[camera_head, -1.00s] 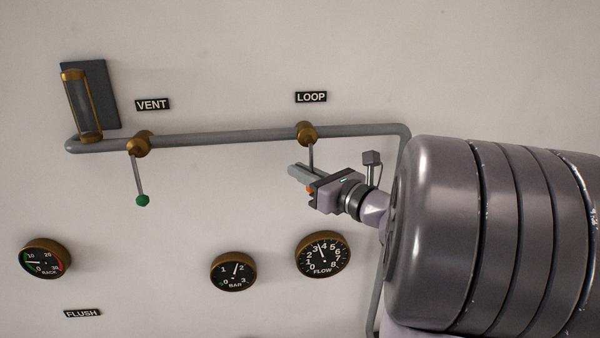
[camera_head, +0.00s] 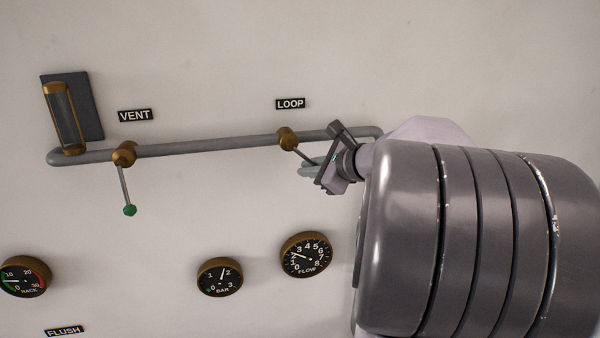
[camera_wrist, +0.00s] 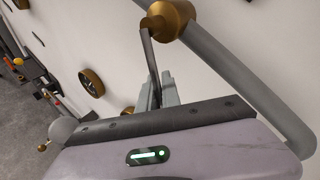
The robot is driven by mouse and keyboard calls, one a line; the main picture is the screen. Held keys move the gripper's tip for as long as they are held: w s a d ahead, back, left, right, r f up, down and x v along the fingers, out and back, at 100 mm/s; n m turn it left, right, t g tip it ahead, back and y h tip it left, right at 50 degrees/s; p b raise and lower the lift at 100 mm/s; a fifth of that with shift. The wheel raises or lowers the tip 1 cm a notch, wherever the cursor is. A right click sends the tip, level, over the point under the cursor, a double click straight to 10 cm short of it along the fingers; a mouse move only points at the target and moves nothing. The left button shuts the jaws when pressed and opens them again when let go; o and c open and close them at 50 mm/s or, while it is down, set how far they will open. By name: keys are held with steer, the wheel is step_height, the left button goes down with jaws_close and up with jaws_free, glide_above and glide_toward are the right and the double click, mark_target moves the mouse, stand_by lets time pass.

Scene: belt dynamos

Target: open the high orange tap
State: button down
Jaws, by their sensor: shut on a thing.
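The high tap under the LOOP sign has a brass body (camera_head: 287,139) on the grey pipe, with a thin grey lever (camera_head: 303,154) slanting down to the right. My gripper (camera_head: 309,168) is shut on the lever near its end. The orange knob is hidden behind the gripper now. In the wrist view, the brass body (camera_wrist: 168,18) is at the top and the lever (camera_wrist: 150,62) runs down between my fingers (camera_wrist: 155,93).
The VENT tap (camera_head: 124,154) hangs its green-tipped lever at the left. The pipe (camera_head: 215,146) runs along the wall. Below are the FLOW gauge (camera_head: 306,255), reading about 2, and the BAR gauge (camera_head: 220,277). My arm fills the right side.

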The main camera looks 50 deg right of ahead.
steer(key=shift+s+d+r+n+g+h+p, duration=0.25)
steer(key=shift+d+r+n+g+h+p, duration=0.15)
steer(key=shift+r+n+g+h, duration=0.25)
steer(key=shift+s+d+r+n+g+h+p, duration=0.25)
steer(key=shift+d+r+n+g+h+p, duration=0.2)
steer(key=shift+r+n+h, duration=0.4)
steer(key=shift+s+d+r+n+g+h+p, duration=0.25)
steer(key=shift+d+r+n+g+h+p, duration=0.25)
steer(key=shift+r+n, duration=0.3)
steer(key=c, duration=1.5)
jaws_free()
steer(key=shift+s, duration=0.1)
steer(key=shift+c, duration=0.2)
